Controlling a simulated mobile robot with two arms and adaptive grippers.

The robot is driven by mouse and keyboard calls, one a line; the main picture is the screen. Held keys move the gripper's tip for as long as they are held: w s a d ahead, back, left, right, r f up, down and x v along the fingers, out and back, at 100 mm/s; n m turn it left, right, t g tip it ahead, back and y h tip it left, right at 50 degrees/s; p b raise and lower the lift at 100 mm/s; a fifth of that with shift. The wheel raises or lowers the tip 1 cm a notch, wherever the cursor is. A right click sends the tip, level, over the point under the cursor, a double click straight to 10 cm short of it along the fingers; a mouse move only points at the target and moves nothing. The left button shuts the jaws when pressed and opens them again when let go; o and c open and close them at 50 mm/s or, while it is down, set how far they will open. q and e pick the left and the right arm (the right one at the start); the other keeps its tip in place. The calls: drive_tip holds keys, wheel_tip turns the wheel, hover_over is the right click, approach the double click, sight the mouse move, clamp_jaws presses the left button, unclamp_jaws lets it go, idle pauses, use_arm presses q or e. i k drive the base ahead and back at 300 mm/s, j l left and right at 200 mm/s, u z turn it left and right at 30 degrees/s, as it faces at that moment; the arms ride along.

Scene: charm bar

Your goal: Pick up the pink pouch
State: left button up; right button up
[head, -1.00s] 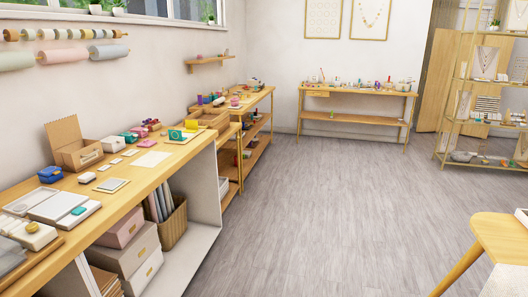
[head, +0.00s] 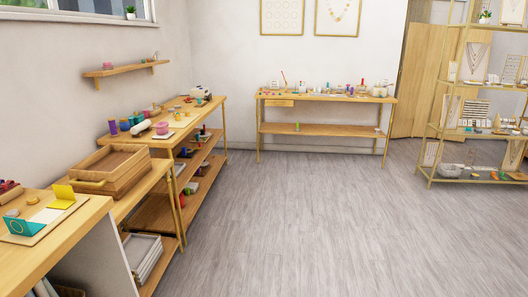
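I cannot clearly make out a pink pouch in the head view. A small pink rounded object (head: 162,128) sits on the wooden workbench (head: 190,118) along the left wall; it looks more like a tub or a roll than a pouch, but it is too small to be sure. A dark reddish object (head: 8,187) is at the left picture edge on the near counter (head: 60,232). Neither of my grippers is in view.
A wooden tray box (head: 110,170) stands between near counter and workbench. A table (head: 325,94) stands at the back wall, shelves (head: 470,130) at right. The grey floor is clear.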

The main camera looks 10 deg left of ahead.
sight(162, 128)
drive_tip(key=i, duration=0.85)
drive_tip(key=i+u, duration=0.15)
drive_tip(key=i, duration=0.75)
drive_tip(key=i+l, duration=0.2)
drive_tip(key=i, duration=0.65)
drive_tip(key=j+u, duration=0.05)
